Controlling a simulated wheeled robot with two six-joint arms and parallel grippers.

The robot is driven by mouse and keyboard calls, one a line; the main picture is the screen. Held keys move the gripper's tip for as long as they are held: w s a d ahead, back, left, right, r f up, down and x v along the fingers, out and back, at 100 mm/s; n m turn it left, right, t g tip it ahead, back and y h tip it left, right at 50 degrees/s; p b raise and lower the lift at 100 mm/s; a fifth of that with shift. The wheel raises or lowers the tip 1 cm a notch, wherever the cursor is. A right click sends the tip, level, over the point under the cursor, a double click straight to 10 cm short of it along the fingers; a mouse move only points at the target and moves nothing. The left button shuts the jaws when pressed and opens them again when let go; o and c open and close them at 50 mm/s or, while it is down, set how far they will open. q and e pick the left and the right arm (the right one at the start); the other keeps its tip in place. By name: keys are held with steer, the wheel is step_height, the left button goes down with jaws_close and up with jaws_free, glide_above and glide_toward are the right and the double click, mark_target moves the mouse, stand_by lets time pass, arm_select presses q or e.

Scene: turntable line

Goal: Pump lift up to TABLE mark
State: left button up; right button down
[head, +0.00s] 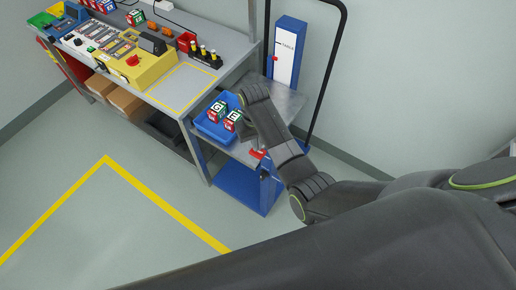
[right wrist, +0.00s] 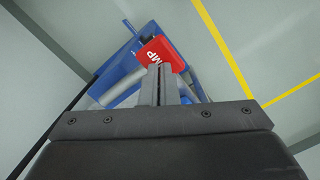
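The lift has a blue mast (head: 291,28) with a white scale marked TABLE (head: 287,42). A small red pointer (head: 275,59) sits at the scale's left edge, below the TABLE lettering. The lift's grey platform (head: 285,100) stands lower than the workbench top and bears a blue tray with letter cubes. The red pump pedal (head: 257,154) is at the lift's front; its PUMP lettering partly shows in the right wrist view (right wrist: 156,50). My right gripper (right wrist: 159,72) looks shut, its fingertips at the pedal; contact is unclear. My left gripper is out of view.
The blue tray (head: 205,125) holds several cubes. The workbench (head: 229,75) at left carries a yellow device (head: 150,70), bins and bottles; crates stand beneath. A black handle frame (head: 338,50) rises behind the lift. The floor inside the yellow tape (head: 150,194) is clear.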

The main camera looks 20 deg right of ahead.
step_height(320, 180, down, 3)
steer(key=shift+s+r+b, duration=0.1)
steer(key=shift+r+b, duration=0.05)
steer(key=shift+b, duration=0.25)
steer(key=w, duration=0.1)
steer(key=w+r, duration=0.1)
steer(key=w, duration=0.1)
steer(key=shift+w, duration=0.15)
steer(key=shift+r, duration=0.1)
